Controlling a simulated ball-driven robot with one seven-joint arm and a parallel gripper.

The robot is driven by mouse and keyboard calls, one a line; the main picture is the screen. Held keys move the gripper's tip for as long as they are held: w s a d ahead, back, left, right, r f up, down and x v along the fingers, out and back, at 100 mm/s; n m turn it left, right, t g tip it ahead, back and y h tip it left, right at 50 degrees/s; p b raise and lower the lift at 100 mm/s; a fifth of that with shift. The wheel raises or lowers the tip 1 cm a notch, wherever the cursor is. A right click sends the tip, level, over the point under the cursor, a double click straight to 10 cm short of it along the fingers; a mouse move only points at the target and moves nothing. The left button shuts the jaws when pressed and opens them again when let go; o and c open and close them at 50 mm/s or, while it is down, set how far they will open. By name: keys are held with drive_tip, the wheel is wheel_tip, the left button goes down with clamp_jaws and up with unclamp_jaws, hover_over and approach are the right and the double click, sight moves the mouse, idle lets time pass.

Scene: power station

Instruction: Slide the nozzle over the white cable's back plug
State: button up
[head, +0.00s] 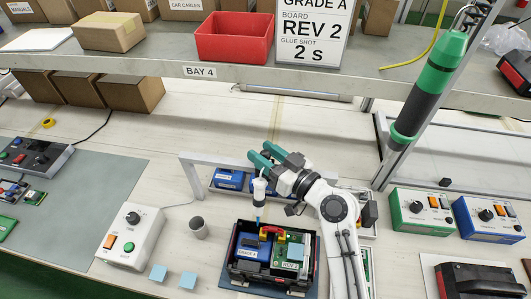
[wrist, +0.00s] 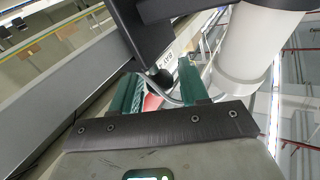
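In the head view my gripper (head: 264,156) has teal fingers above the work box. A slim white glue tool (head: 259,187) with a dark band hangs upright just below the fingers, and nothing else holds it up. Its blue nozzle (head: 257,219) points down above the box. The black box (head: 237,272) holds a blue module, a green REV 2 board (head: 293,253) and red and yellow connector parts (head: 270,233). The white cable and its back plug are too small to make out. In the wrist view the teal fingers (wrist: 160,85) stand apart around dark parts.
A white frame with blue modules (head: 229,180) stands behind the box. A grey cup (head: 198,228), light-blue pads (head: 188,280) and a white control box (head: 132,234) are at left. Green (head: 421,212) and blue (head: 490,218) control boxes stand at right. A green-black tool (head: 430,85) hangs at upper right.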

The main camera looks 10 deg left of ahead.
clamp_jaws()
idle(0.3)
drive_tip(key=d+b, duration=0.3)
drive_tip(key=d, duration=0.3)
drive_tip(key=d+b, duration=0.4)
drive_tip(key=d, duration=0.2)
drive_tip(key=shift+s+d+f, duration=0.1)
drive_tip(key=shift+s+f, duration=0.05)
drive_tip(key=shift+d, duration=0.35)
drive_tip(key=shift+o, duration=0.3)
unclamp_jaws()
drive_tip(key=shift+d, duration=0.2)
drive_tip(key=shift+o, duration=0.8)
drive_tip(key=shift+a, duration=0.1)
drive_tip(key=shift+s, duration=0.1)
